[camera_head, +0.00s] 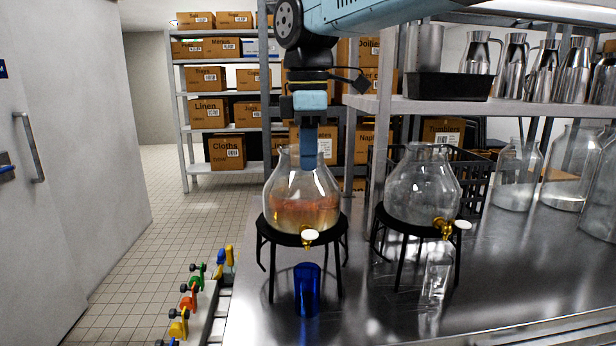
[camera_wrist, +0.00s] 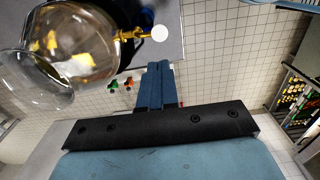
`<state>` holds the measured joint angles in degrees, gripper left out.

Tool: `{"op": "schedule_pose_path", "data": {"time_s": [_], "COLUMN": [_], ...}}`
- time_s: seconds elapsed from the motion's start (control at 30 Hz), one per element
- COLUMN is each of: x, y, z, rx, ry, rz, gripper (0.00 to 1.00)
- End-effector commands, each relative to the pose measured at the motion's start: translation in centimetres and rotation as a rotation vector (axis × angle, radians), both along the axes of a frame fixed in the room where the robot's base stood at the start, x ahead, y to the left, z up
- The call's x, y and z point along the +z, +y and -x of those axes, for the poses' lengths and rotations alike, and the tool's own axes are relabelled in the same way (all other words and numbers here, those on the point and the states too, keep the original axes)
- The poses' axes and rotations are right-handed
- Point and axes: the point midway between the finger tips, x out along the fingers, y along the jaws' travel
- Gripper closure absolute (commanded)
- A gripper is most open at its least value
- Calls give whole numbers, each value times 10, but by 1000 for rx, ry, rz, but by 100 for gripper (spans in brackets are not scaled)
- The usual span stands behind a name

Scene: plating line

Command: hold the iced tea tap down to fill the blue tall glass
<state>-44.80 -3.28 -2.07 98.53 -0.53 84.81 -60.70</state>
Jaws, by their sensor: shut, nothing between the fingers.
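The iced tea dispenser (camera_head: 300,212), a round glass jar with amber liquid, stands on a black stand. Its brass tap with a white knob (camera_head: 309,236) faces front; in the wrist view the knob (camera_wrist: 159,33) shows at top centre. The blue tall glass (camera_head: 307,290) stands upright on the counter below the tap; I cannot make out any liquid in it. My gripper (camera_head: 310,167) points down, its blue fingers shut and empty, overlapping the jar's neck in the head view, higher than the tap. In the wrist view the fingertips (camera_wrist: 158,66) appear apart from the knob.
A second dispenser (camera_head: 422,190) with clear contents stands to the right, a clear glass (camera_head: 437,268) under its tap. Several coloured clamp-like items (camera_head: 188,298) line the left counter edge. A shelf (camera_head: 480,108) with steel jugs is at upper right. Steel counter is free at front right.

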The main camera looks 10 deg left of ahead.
Motion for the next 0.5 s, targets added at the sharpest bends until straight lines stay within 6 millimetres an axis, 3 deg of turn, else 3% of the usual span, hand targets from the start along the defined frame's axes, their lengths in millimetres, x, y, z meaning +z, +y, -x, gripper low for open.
{"op": "schedule_pose_path", "data": {"time_s": [0.5], "x": [-89], "y": [-1], "z": [0], "rx": [0], "ry": [2], "rz": [1], "gripper": [100]}}
